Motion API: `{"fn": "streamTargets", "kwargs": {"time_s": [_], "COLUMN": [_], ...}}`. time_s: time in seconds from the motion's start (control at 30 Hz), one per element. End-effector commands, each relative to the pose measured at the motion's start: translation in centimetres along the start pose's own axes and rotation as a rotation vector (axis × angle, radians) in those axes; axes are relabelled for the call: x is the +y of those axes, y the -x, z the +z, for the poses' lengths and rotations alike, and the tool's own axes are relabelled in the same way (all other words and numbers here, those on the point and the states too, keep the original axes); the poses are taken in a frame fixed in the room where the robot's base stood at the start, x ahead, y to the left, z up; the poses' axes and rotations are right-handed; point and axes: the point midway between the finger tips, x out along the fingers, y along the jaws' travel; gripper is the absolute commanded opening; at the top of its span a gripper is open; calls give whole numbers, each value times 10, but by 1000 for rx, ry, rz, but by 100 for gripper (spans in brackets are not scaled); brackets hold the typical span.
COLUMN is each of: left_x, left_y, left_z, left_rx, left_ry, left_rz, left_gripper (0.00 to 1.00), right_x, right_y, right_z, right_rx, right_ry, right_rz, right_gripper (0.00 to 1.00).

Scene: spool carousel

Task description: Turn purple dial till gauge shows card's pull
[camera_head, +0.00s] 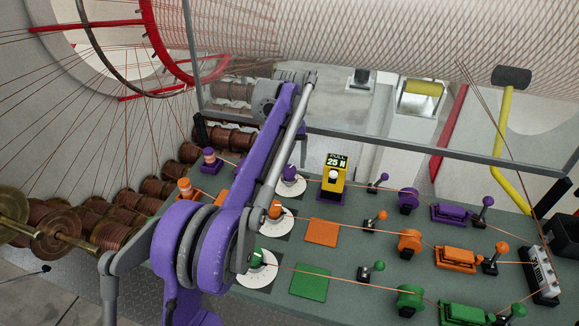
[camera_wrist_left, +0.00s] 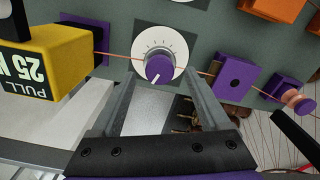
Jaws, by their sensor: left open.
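The purple dial (camera_head: 289,172) sits on a white scale disc on the green-grey bench. In the left wrist view the purple dial (camera_wrist_left: 160,68) shows upside down, its white pointer mark toward the bottom of the picture. My left gripper (camera_wrist_left: 161,77) is open, its two fingers reaching to either side of the dial; contact cannot be told. In the head view my purple arm hides its fingertips.
An orange dial (camera_head: 275,210) and a green dial (camera_head: 256,258) sit in nearer rows. The purple tensioner box (camera_wrist_left: 235,75) is beside the purple dial. Wires run across the bench past several levers and pulleys. A metal rail (camera_head: 430,152) borders the far side.

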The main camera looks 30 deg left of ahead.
Motion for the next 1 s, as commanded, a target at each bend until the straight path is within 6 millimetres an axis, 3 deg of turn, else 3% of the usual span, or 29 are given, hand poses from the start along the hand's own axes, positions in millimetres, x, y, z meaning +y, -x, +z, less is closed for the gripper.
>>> {"fn": "streamTargets", "kwargs": {"time_s": [0.17,0.47,0.57,0.9,1.0], "left_x": [0,0,0,0,0], "left_y": [-16,-18,-18,-18,-18], "left_z": [0,0,0,0,0], "left_rx": [0,1,1,1,1], "left_ry": [0,0,0,-1,-1], "left_rz": [0,0,0,0,0], "left_gripper": [79,79,64,3,0], "right_x": [0,0,0,0,0], "right_y": [-2,-2,-2,-2,-2], "right_z": [1,1,1,1,1], "right_rx": [-1,-1,-1,-1,-1], "right_ry": [0,0,0,0,0], "right_rz": [0,0,0,0,0], "right_gripper": [100,100,100,100,100]}}
